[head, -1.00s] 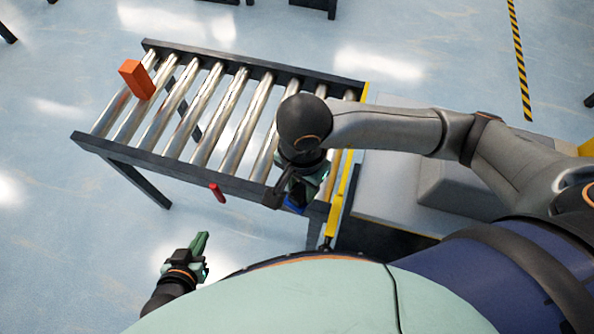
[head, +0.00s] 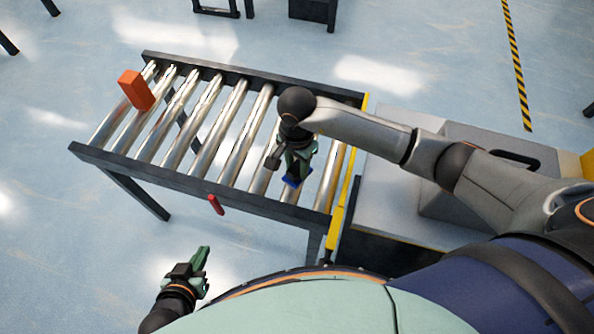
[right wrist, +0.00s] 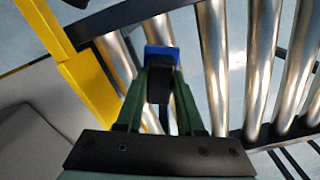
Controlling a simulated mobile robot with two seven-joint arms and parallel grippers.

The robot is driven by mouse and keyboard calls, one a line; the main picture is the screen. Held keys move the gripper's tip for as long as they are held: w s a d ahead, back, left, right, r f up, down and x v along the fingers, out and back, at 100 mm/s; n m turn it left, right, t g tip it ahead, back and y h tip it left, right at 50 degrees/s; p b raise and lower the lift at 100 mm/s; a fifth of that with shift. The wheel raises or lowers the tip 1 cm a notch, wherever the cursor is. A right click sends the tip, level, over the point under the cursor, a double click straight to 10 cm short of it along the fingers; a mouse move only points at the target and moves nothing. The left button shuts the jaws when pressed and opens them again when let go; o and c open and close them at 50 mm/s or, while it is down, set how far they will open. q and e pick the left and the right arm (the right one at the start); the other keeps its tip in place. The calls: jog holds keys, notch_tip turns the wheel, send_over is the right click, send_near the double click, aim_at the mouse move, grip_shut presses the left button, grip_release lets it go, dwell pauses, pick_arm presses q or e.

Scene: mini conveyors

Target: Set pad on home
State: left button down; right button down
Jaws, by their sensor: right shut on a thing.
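A small blue pad (head: 291,181) with a dark part is held by my right gripper (head: 297,172) over the right end of the roller conveyor (head: 240,202). In the right wrist view, the blue pad (right wrist: 161,54) sits between the tips of the green fingers of my right gripper (right wrist: 160,88), which is shut on it. Rollers show beyond it; I cannot tell whether it touches them. My left gripper (head: 200,262) is empty, low at the left above the floor, well away from the conveyor. Its finger gap is unclear. No spot marked as home can be made out.
An orange block (head: 136,90) stands on the rollers at the conveyor's far left end. A red handle (head: 216,204) sticks out from the near rail. A yellow edge (head: 344,204) bounds the right end, beside a grey unit (head: 391,218). The middle rollers are clear.

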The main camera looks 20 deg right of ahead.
aim_at(297, 173)
jog(key=shift+w+f+b, duration=0.15)
jog(key=shift+f+b, duration=0.1)
jog(key=shift+f, duration=0.75)
jog(key=shift+w+f+b, duration=0.1)
jog(key=shift+f+b, duration=0.1)
jog(key=shift+f, duration=0.75)
jog(key=c, duration=0.5)
grip_release()
jog(key=shift+r, duration=0.15)
notch_tip(297, 173, up, 12)
jog(key=shift+r+p, duration=0.1)
jog(key=shift+p, duration=0.75)
